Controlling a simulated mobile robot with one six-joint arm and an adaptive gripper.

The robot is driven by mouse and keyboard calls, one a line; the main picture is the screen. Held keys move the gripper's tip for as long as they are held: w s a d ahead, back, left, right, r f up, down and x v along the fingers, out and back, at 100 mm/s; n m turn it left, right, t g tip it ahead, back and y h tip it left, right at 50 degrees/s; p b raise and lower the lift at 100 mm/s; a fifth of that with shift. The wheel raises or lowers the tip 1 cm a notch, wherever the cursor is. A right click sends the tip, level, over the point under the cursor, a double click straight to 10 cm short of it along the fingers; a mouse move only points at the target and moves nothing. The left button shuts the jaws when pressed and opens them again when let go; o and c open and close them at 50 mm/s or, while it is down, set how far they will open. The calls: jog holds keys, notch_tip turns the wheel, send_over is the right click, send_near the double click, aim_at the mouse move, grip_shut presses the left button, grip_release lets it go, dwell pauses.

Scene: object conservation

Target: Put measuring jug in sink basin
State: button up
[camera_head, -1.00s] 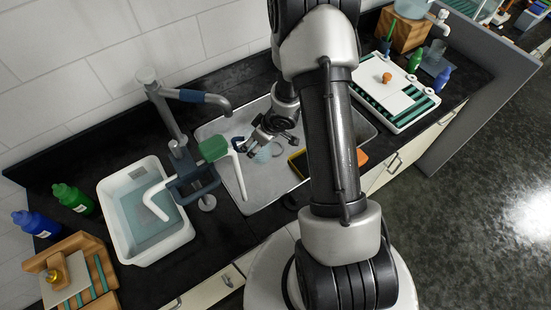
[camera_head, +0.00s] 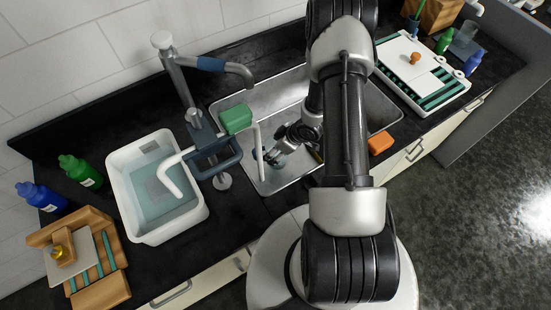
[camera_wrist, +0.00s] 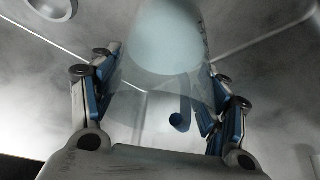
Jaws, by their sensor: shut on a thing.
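The measuring jug (camera_wrist: 165,48) is clear and see-through with a pale bluish part. It stands between my fingers in the wrist view, and its sides meet them. My gripper (camera_wrist: 162,72) is shut on it. In the head view my gripper (camera_head: 272,155) is over the left part of the grey metal sink basin (camera_head: 288,96), and the jug is mostly hidden there. Basin metal (camera_wrist: 270,85) fills the wrist view around the jug. I cannot tell whether the jug touches the basin floor.
A white tub (camera_head: 118,190) of water is further left. An orange block (camera_head: 380,143) lies right of my arm. A white drainer board (camera_head: 400,55) is at the back right.

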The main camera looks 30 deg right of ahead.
jog(key=shift+f+b, duration=0.8)
jog(key=shift+f, duration=1.65)
jog(key=shift+f, duration=0.2)
jog(key=o, duration=1.3)
jog(key=shift+s+r, duration=0.1)
jog(key=shift+r, duration=0.45)
jog(key=p+v, duration=0.4)
jog(key=v, duration=0.7)
jog(key=shift+r, duration=0.1)
